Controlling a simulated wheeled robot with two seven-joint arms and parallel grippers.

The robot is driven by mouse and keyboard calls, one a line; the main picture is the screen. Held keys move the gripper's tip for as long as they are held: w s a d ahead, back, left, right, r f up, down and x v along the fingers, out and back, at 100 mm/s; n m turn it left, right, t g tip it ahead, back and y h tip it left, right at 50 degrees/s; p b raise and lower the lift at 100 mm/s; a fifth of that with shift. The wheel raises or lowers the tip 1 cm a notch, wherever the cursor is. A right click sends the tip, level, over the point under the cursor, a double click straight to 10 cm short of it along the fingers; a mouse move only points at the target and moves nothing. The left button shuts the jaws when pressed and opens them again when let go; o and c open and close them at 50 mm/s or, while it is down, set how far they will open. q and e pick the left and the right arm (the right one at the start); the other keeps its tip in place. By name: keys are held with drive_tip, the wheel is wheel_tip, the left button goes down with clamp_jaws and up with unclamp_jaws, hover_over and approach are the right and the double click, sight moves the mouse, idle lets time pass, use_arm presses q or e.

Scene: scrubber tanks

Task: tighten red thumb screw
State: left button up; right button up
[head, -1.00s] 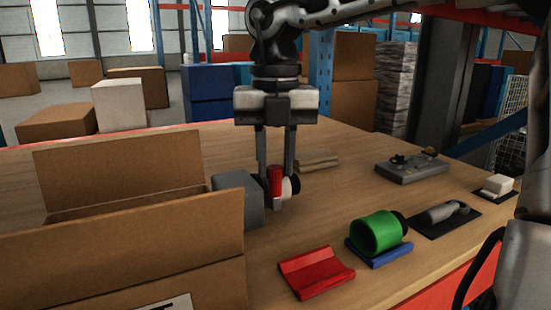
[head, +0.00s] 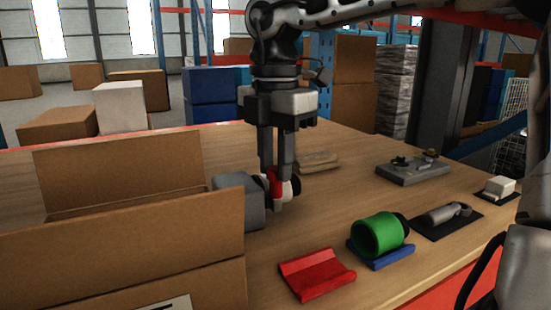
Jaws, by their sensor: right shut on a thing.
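The red thumb screw (head: 275,182) is at the right side of a grey block (head: 240,203) on the wooden table, in the middle of the head view. My right gripper (head: 276,178) points down from above and is shut on the red thumb screw. Its fingers hide part of the screw. A white round part and a dark ring show just right of the fingers. I cannot tell how deep the screw sits. My left gripper is not in view.
An open cardboard box (head: 120,240) stands close on the left. A red cradle (head: 316,275), a green cylinder (head: 377,236) on a blue cradle (head: 385,258), a grey fixture (head: 412,172) and a dark mat (head: 447,222) lie to the right. The table centre is clear.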

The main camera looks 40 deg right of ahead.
sight(275, 168)
drive_tip(key=shift+m, duration=0.6)
drive_tip(key=o, duration=1)
use_arm(q)
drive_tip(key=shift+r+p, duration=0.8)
drive_tip(key=shift+p, duration=1.2)
use_arm(e)
drive_tip(key=shift+r, duration=8)
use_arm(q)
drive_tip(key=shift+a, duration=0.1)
